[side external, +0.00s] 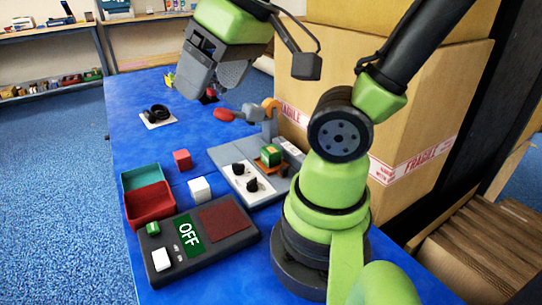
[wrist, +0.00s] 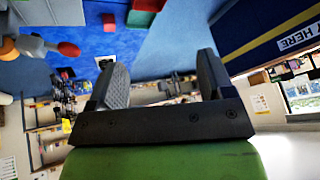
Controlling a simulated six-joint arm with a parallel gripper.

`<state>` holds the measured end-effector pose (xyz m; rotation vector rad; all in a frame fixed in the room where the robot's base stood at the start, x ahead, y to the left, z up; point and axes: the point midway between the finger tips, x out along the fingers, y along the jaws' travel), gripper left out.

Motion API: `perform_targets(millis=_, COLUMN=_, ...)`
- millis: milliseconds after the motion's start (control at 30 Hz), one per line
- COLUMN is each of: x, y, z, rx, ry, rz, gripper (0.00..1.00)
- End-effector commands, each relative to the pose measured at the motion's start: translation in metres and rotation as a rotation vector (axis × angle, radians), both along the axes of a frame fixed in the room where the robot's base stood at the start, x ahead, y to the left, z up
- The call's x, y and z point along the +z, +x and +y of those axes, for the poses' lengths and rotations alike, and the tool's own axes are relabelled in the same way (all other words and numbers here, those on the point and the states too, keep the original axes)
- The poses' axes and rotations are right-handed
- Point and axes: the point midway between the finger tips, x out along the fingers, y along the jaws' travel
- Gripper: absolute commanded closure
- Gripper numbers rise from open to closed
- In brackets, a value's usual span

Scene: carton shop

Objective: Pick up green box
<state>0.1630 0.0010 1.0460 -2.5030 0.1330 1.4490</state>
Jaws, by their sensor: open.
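A small green box (side external: 270,155) sits on a brown plate on the grey device in the middle of the table in the side external view. A smaller green block (side external: 152,228) sits on the dark panel with the OFF display. My gripper (side external: 216,80) is raised above the back of the table, well away from both. In the wrist view my gripper (wrist: 161,62) has its two fingers spread, with nothing between them. Which green thing is the one meant, I cannot tell.
A teal bin (side external: 140,176) and a red bin (side external: 149,203) stand at the table's left edge. A red cube (side external: 182,160) and a white cube (side external: 199,189) lie nearby. Large cardboard boxes (side external: 400,95) stand at the right behind my arm. The back left table is mostly clear.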

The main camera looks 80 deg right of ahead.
Motion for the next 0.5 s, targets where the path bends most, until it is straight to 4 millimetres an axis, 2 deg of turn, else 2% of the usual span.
perform_targets(millis=100, x=-0.02, y=0.021, z=-0.037, rx=0.09, ry=-0.181, rz=0.155, gripper=0.26)
perform_targets(millis=233, x=-0.047, y=0.036, z=-0.083, rx=0.249, ry=-0.34, rz=0.342, gripper=0.26)
perform_targets(millis=367, x=-0.082, y=0.04, z=-0.128, rx=0.448, ry=-0.431, rz=0.534, gripper=0.26)
perform_targets(millis=500, x=-0.122, y=0.034, z=-0.171, rx=0.685, ry=-0.457, rz=0.706, gripper=0.26)
